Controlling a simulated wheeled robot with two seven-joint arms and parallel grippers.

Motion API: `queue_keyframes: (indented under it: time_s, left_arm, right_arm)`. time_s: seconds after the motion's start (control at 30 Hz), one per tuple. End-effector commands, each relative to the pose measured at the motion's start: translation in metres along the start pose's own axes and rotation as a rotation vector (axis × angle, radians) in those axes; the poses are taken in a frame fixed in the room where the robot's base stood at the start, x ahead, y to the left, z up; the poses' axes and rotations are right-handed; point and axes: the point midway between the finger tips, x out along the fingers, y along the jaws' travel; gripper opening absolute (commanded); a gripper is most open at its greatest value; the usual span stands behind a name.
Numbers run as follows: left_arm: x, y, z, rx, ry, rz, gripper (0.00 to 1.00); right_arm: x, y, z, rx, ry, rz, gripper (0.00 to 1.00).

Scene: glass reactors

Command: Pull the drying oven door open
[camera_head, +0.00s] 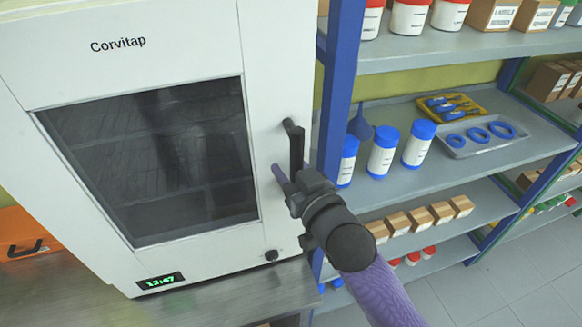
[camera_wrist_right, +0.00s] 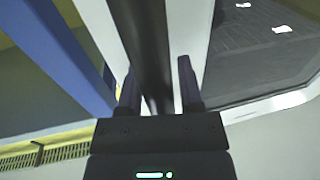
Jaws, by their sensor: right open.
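The drying oven (camera_head: 200,40) is a white cabinet marked Corvitap, with a dark glass window (camera_head: 155,160) in its door. The door looks shut. A black vertical bar handle (camera_head: 295,145) is on the door's right side. My right gripper (camera_head: 284,178) is at the lower part of the handle, its arm coming from the lower right. In the right wrist view the handle (camera_wrist_right: 148,50) runs between the two open fingers of the gripper (camera_wrist_right: 160,90). I cannot tell whether a finger touches it. My left gripper is not in view.
A blue-framed shelf unit (camera_head: 340,90) stands close to the right of the oven, with bottles (camera_head: 384,150) and boxes on it. The oven stands on a metal bench (camera_head: 235,300). An orange case (camera_head: 25,235) is at the left. Floor (camera_head: 500,275) is free at the lower right.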

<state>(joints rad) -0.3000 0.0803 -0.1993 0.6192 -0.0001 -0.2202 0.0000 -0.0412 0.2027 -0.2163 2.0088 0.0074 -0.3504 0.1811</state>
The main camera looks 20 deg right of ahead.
Motion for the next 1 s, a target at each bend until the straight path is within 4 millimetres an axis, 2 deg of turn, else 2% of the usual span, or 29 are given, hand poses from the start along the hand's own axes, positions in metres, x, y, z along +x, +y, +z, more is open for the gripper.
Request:
queue_keyframes:
  time_s: [0.03,0.23,0.27,1.0]
  left_arm:
    - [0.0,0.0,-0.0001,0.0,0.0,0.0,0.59]
    - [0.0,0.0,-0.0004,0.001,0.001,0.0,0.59]
    - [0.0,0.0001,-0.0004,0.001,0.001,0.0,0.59]
    - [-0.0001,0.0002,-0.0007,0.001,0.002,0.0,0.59]
  right_arm:
    - [-0.0001,0.0,0.0,0.0,0.0,0.0,0.44]
    - [-0.0003,0.0,0.0,0.0,0.0,0.0,0.02]
    - [-0.0003,0.0,0.0,0.0,0.0,0.0,0.0]
    - [-0.0004,0.0,0.0,0.0,0.0,0.0,0.0]
